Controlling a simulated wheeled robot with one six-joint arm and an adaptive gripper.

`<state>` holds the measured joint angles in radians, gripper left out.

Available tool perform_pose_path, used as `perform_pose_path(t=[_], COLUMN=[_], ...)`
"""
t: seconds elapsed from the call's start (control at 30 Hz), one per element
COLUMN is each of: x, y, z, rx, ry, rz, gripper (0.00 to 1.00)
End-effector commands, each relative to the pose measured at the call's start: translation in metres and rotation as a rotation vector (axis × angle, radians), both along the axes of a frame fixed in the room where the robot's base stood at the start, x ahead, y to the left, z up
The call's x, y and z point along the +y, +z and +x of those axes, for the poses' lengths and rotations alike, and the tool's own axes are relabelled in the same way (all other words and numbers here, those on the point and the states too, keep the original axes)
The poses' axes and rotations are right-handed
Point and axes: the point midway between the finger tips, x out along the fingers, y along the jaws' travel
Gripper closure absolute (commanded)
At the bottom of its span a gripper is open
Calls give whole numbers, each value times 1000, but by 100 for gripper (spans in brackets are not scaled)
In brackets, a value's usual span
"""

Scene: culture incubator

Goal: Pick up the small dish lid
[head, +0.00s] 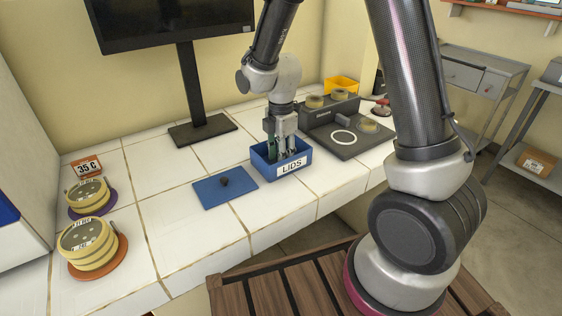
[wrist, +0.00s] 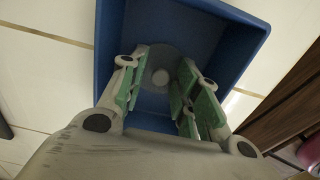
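The blue box labelled LIDS (head: 293,165) stands on the white tiled counter, and its inner wall shows in the wrist view (wrist: 215,30). A small round, greyish see-through dish lid with a pale knob (wrist: 160,77) lies inside the box in the wrist view. The box wall and my gripper hide it in the head view. My gripper (head: 281,153) points down into the box. In the wrist view its green-padded fingers (wrist: 163,65) are apart, one on each side of the lid's knob. I cannot tell whether they touch the lid.
A flat blue panel with a dark knob (head: 215,195) lies left of the box. Stacked dishes on purple (head: 105,207) and orange (head: 115,262) discs stand at left. A dark grey device with round dishes (head: 345,148) is close on the right. A monitor (head: 190,90) stands behind.

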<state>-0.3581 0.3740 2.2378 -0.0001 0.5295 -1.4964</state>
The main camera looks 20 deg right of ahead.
Motion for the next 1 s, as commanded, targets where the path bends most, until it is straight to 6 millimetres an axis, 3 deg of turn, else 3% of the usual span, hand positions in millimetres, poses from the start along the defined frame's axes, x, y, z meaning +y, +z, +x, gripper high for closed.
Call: perform_pose_path(t=[0.03, 0.13, 0.57, 1.0], x=[0, 0, 0, 0], y=[0, 0, 6, 87], z=[0, 0, 0, 1], rx=[0, 0, -2, -4], ry=[0, 0, 0, -6], rz=[0, 0, 1, 1], gripper=[83, 96, 97, 97])
